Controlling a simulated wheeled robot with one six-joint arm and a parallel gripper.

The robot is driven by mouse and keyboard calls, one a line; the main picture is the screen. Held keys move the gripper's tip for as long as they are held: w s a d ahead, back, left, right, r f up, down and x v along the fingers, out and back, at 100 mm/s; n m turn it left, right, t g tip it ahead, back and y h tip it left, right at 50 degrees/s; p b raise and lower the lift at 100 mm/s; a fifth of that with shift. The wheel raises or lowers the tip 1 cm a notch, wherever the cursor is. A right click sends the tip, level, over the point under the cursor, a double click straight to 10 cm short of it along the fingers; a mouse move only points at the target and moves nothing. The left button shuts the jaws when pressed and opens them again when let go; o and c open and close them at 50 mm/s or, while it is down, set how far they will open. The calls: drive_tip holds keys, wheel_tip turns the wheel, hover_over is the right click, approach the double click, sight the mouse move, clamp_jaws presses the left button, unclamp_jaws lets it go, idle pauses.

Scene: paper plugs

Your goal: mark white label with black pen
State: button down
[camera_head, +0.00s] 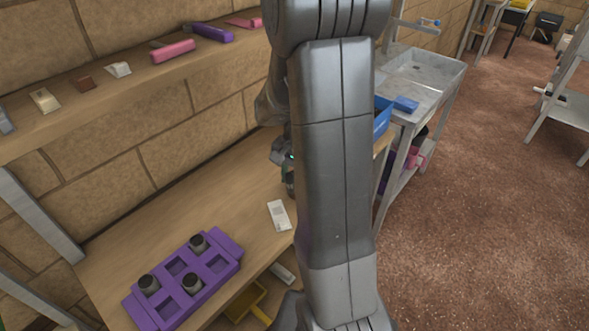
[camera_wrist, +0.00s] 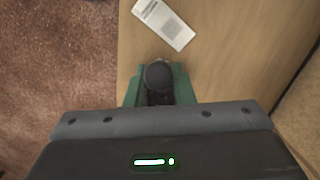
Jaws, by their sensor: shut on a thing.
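The white label (camera_head: 279,215) lies flat on the wooden bench top, right of the purple tray. In the wrist view the white label (camera_wrist: 163,24) shows grey printed lines and lies just beyond my fingertips. My gripper (camera_wrist: 157,88) has green fingers and is shut on a dark round-ended object, seemingly the black pen (camera_wrist: 158,74), seen nearly end-on. The held object is apart from the label in this view; its height over the bench cannot be told. In the head view my arm hides most of my gripper.
A purple tray (camera_head: 166,308) with several square holes and dark round plugs stands on the bench. A shelf (camera_head: 120,100) above holds small blocks and pink and purple items. A grey sink table (camera_head: 440,75) with a blue box (camera_head: 383,120) stands behind my arm. Bare bench surrounds the label.

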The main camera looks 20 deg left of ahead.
sight(288, 189)
wheel_tip(288, 189, down, 4)
drive_tip(key=shift+r+b, duration=0.1)
drive_tip(key=shift+b, duration=1.05)
drive_tip(key=shift+a, duration=0.1)
drive_tip(key=a, duration=0.1)
drive_tip(key=s, duration=0.1)
drive_tip(key=s+a, duration=0.1)
drive_tip(key=shift+a+f, duration=0.25)
drive_tip(key=shift+a, duration=0.1)
drive_tip(key=shift+s+a, duration=0.45)
drive_tip(key=shift+a, duration=0.05)
drive_tip(key=w+d, duration=0.2)
drive_tip(key=d, duration=0.1)
drive_tip(key=shift+w, duration=0.1)
drive_tip(key=shift+w+d+r+p, duration=0.35)
drive_tip(key=shift+w+d+p, duration=0.15)
drive_tip(key=shift+d, duration=0.1)
wheel_tip(288, 189, up, 3)
drive_tip(key=shift+s+a+f+p, duration=0.1)
drive_tip(key=shift+s+f+p, duration=0.05)
drive_tip(key=shift+p, duration=0.45)
wheel_tip(288, 189, up, 2)
drive_tip(key=shift+r+p, duration=0.1)
drive_tip(key=shift+p, duration=0.75)
drive_tip(key=shift+r+p, duration=1.05)
drive_tip(key=shift+r, duration=0.35)
